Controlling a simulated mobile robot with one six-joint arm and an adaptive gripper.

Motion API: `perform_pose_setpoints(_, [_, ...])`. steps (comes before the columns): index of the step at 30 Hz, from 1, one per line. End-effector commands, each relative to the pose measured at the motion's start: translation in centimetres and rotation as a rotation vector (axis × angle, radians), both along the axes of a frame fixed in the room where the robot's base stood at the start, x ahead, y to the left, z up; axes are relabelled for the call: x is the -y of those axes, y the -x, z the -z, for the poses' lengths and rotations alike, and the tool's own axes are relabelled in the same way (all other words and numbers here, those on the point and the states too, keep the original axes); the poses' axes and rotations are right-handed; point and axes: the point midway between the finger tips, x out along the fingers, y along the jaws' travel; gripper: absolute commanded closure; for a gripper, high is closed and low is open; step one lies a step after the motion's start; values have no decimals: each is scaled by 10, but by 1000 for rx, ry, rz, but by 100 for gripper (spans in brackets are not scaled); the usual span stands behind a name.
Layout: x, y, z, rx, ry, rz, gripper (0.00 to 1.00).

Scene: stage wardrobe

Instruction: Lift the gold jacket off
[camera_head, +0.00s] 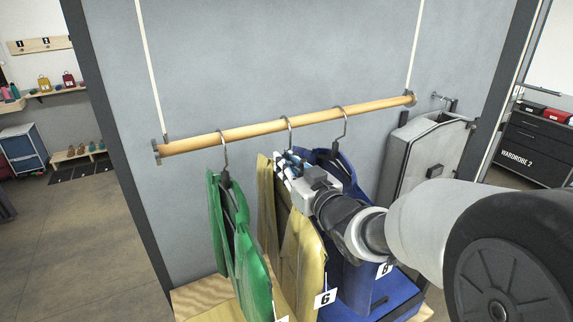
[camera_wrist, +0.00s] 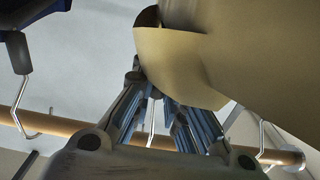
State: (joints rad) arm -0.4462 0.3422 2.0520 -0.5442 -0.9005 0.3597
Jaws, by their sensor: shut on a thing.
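The gold jacket (camera_head: 300,240) hangs between the green jacket (camera_head: 243,240) and the blue jacket (camera_head: 345,165). Its hanger hook (camera_head: 289,130) is still over the wooden rod (camera_head: 270,129). My gripper (camera_head: 281,165) is at the top of the gold jacket, just below the rod, reaching in from the right in front of the blue jacket. In the wrist view the gold cloth (camera_wrist: 235,50) fills the upper right and meets the fingertips. My gripper is shut on the gold jacket; the exact contact is partly hidden by cloth and fingers.
The rod hangs on two white cords before a grey panel. The green jacket is close on the left, the blue one tight on the right under my arm. A grey case (camera_head: 425,150) is on the panel at right. A wooden surface (camera_head: 200,292) lies below.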

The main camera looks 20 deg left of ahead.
Motion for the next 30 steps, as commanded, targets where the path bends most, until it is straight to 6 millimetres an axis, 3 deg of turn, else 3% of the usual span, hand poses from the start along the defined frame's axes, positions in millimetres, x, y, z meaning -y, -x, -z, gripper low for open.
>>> perform_pose_setpoints(30, [0, 0, -33, 2, -1, -1, 100])
